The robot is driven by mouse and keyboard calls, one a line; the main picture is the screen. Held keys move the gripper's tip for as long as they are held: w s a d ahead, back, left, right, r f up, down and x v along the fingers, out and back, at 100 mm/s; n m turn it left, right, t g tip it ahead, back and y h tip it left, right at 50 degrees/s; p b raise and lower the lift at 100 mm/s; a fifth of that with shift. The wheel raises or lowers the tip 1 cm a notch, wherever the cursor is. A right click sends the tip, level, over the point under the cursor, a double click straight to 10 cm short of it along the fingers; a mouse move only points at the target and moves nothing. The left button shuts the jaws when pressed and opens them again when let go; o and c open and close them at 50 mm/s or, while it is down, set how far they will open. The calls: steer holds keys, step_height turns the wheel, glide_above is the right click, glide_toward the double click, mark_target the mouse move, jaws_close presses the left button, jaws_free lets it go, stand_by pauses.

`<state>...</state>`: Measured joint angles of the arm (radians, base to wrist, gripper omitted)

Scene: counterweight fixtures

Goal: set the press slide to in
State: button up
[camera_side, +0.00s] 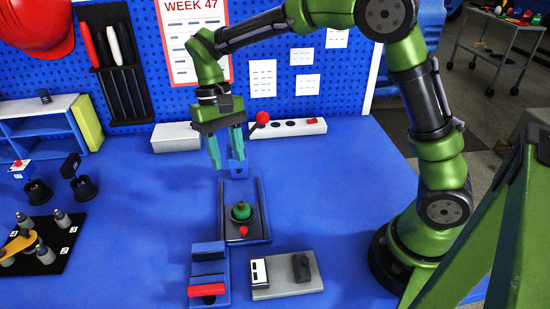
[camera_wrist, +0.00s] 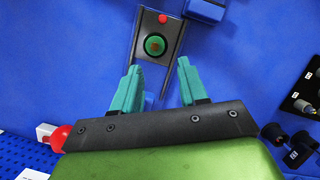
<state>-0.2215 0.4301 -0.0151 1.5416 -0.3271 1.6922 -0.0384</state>
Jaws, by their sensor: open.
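A dark rail-sided track (camera_side: 262,215) lies on the blue table in the middle of the side view, with a green round knob (camera_side: 241,210) on it. A small red knob (camera_side: 243,231) is at its near end. This looks like the press slide, though no label shows. In the wrist view the track (camera_wrist: 138,40) carries the green knob (camera_wrist: 155,45) and the red knob (camera_wrist: 163,18). My gripper (camera_side: 227,162) is open and empty, above the track's far end and apart from the green knob. Its teal fingers (camera_wrist: 158,64) point toward the track in the wrist view.
A blue fixture with a red bar (camera_side: 207,290) and a grey plate with switches (camera_side: 287,275) sit in front of the track. A white box with a red-balled lever (camera_side: 290,128) stands behind. A black peg plate (camera_side: 40,245) lies left. Table between is clear.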

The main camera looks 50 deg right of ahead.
steer(key=a+r, duration=0.1)
steer(key=r, duration=0.1)
steer(key=g, duration=0.1)
glide_toward(243, 229)
steer(key=shift+m, duration=0.4)
steer(key=x, duration=0.7)
steer(key=shift+s+f, duration=0.1)
steer(key=shift+f, duration=0.3)
jaws_close()
